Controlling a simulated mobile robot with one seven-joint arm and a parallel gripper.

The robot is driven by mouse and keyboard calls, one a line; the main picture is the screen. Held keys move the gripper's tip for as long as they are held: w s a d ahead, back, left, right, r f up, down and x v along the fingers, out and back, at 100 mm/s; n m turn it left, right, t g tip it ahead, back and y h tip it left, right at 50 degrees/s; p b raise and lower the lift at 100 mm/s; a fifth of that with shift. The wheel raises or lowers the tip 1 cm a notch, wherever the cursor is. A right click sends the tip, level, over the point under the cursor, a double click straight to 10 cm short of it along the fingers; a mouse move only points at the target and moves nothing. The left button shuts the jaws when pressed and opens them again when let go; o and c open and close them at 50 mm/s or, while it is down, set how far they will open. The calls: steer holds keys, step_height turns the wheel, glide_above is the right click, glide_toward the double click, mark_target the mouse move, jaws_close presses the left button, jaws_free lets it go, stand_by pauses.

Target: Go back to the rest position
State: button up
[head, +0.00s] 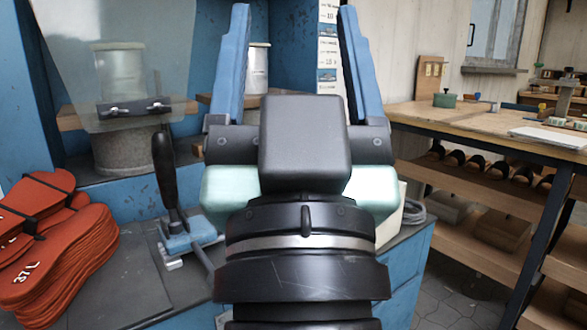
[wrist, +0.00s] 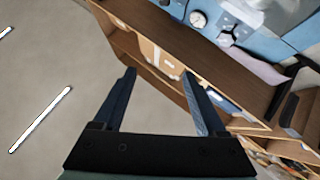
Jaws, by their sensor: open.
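My gripper (head: 297,70) is raised in the middle of the head view, its two blue fingers spread wide apart. Nothing is between them. In the wrist view my gripper (wrist: 158,100) is also open and empty, and the picture is strongly tilted, with wooden shelving (wrist: 185,70) beyond the fingers. My arm hides part of the blue machine behind it.
A stack of red-orange sandal soles (head: 45,245) lies at the left on a dark bench top (head: 115,280). A black-handled clamp (head: 175,190) stands next to my arm. A clear guard (head: 115,60) hangs at upper left. A wooden workbench (head: 480,120) with shelves is at right.

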step_height(320, 180, up, 36)
steer(key=s+p, duration=0.2)
steer(key=p, duration=3.2)
steer(key=shift+f+t, duration=0.25)
steer(key=shift+t, duration=0.15)
steer(key=shift+s+a, duration=0.1)
